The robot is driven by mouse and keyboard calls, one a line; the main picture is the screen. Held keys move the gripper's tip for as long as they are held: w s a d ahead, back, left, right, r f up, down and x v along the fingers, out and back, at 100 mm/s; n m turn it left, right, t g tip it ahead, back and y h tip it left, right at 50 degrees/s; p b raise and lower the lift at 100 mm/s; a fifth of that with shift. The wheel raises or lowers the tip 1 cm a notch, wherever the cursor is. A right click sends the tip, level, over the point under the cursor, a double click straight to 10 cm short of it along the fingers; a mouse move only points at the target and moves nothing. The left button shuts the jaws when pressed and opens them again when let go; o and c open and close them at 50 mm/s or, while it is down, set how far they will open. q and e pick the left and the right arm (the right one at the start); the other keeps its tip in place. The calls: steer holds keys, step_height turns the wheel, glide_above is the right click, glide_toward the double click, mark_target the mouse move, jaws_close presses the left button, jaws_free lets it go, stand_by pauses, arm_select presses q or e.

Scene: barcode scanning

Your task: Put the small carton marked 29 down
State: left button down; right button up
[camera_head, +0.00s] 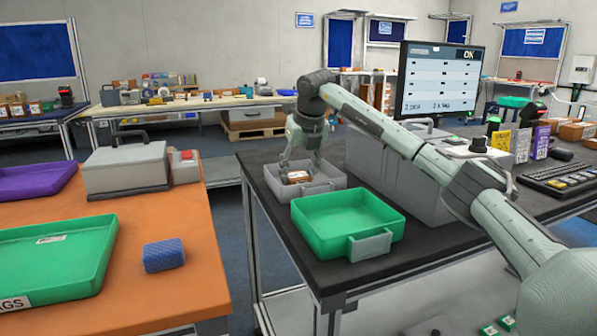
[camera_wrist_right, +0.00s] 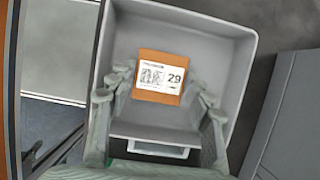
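The small carton marked 29 (camera_wrist_right: 160,77) is brown with a white label on top. In the head view the carton (camera_head: 298,176) sits low inside the grey tray (camera_head: 334,184), at the far left of the dark table. My right gripper (camera_wrist_right: 162,83) has one finger on each side of the carton, with the fingertips at its left and right sides. It looks shut on the carton. In the head view my right gripper (camera_head: 298,172) reaches down into the tray. The carton's underside is hidden, so I cannot tell if it touches the tray floor. My left gripper is not in view.
A green tray (camera_head: 318,242) stands right in front of the grey tray. A grey machine (camera_head: 385,180) and a monitor (camera_head: 438,80) stand to the right.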

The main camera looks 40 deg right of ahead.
steer(key=o, duration=0.4)
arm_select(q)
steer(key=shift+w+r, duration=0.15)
arm_select(e)
steer(key=shift+r, duration=0.2)
steer(key=shift+s+r, duration=0.1)
steer(key=shift+r, duration=0.25)
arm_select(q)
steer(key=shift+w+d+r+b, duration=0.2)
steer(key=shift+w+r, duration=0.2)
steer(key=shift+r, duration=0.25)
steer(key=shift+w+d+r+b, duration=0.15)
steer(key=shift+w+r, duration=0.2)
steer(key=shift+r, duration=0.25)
arm_select(e)
steer(key=v, duration=1.1)
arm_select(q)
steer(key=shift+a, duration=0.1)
arm_select(e)
steer(key=shift+s+a, duration=0.1)
steer(key=shift+s, duration=0.05)
